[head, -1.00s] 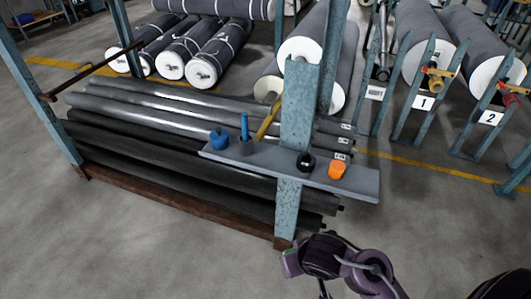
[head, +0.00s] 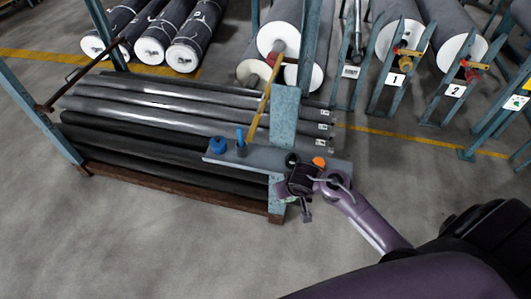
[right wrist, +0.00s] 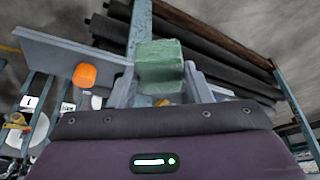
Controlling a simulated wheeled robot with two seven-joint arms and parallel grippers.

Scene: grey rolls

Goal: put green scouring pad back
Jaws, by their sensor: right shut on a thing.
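The green scouring pad (right wrist: 160,62) is a green block between the fingers of my right gripper (right wrist: 160,85) in the right wrist view. That gripper is shut on it. In the head view my right gripper (head: 283,190) is at the front of the blue post, by the near edge of the small grey shelf (head: 262,158). The pad is mostly hidden by the gripper there. The shelf also shows in the right wrist view (right wrist: 60,45), beyond and left of the pad. My left gripper is not in view.
On the shelf are a blue object (head: 218,147), a blue upright item (head: 240,138), a black round object (head: 292,159) and an orange object (head: 319,162). A blue post (head: 284,105) rises by the shelf. Dark rolls (head: 150,160) lie in the rack behind. The floor in front is clear.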

